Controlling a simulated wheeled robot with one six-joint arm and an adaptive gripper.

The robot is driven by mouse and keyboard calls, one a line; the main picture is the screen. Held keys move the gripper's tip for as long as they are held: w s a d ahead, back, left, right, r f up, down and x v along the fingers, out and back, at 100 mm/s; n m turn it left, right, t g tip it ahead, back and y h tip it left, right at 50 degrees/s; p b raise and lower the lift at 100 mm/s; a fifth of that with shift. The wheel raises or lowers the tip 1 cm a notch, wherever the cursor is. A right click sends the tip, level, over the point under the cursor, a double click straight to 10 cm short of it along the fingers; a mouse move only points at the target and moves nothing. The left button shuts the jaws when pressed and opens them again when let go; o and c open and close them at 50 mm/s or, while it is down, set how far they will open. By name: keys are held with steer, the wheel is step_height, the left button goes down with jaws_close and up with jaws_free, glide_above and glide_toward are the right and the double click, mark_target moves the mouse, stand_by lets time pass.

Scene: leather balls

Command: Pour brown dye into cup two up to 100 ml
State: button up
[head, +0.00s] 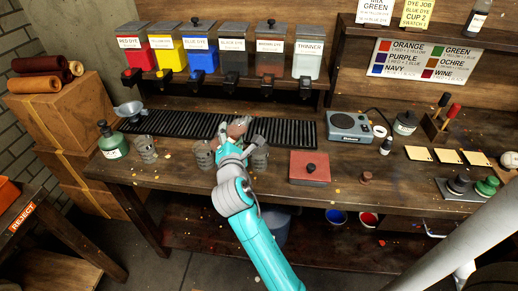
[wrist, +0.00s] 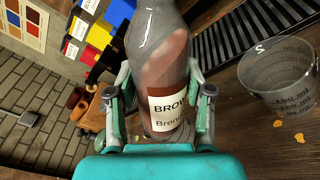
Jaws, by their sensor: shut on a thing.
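My gripper (wrist: 158,108) is shut on a clear bottle (wrist: 158,50) with a white label starting "BROW" and reddish-brown contents. In the head view my gripper (head: 238,137) holds the bottle (head: 237,127) above the bench, near the black slatted rack. A clear graduated cup (wrist: 278,78) stands apart at the right of the wrist view and looks empty; its single mark is unclear. In the head view one cup (head: 260,154) stands just right of my gripper, another (head: 202,154) just left, and a third (head: 147,149) further left. Their numbers are unreadable there.
Labelled dye dispensers (head: 202,58) line the back shelf above the rack (head: 180,124). A grey scale (head: 350,125) and a red block with a black knob (head: 310,167) stand to the right. A green bottle (head: 111,142) and a funnel (head: 129,110) are at the left.

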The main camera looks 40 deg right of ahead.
steer(key=shift+w+a+f+m, duration=0.15)
steer(key=shift+a+f+m, duration=0.1)
steer(key=shift+m, duration=0.45)
stand_by(0.9)
steer(key=shift+w+a+r+m, duration=0.15)
steer(key=shift+r+m, duration=0.2)
steer(key=shift+m, duration=0.45)
stand_by(1.0)
steer(key=shift+a+f+m, duration=0.15)
steer(key=shift+f+m, duration=0.05)
steer(key=shift+m, duration=0.6)
stand_by(1.0)
steer(key=shift+d+f+m+y, duration=0.15)
steer(key=shift+d+f+m, duration=0.05)
steer(key=shift+f+m, duration=0.25)
steer(key=shift+d+f+m+y, duration=0.15)
steer(key=shift+f+m, duration=0.3)
stand_by(0.8)
steer(key=shift+s+f+m, duration=0.1)
steer(key=shift+s+m, duration=0.1)
steer(key=shift+m, duration=0.2)
stand_by(0.7)
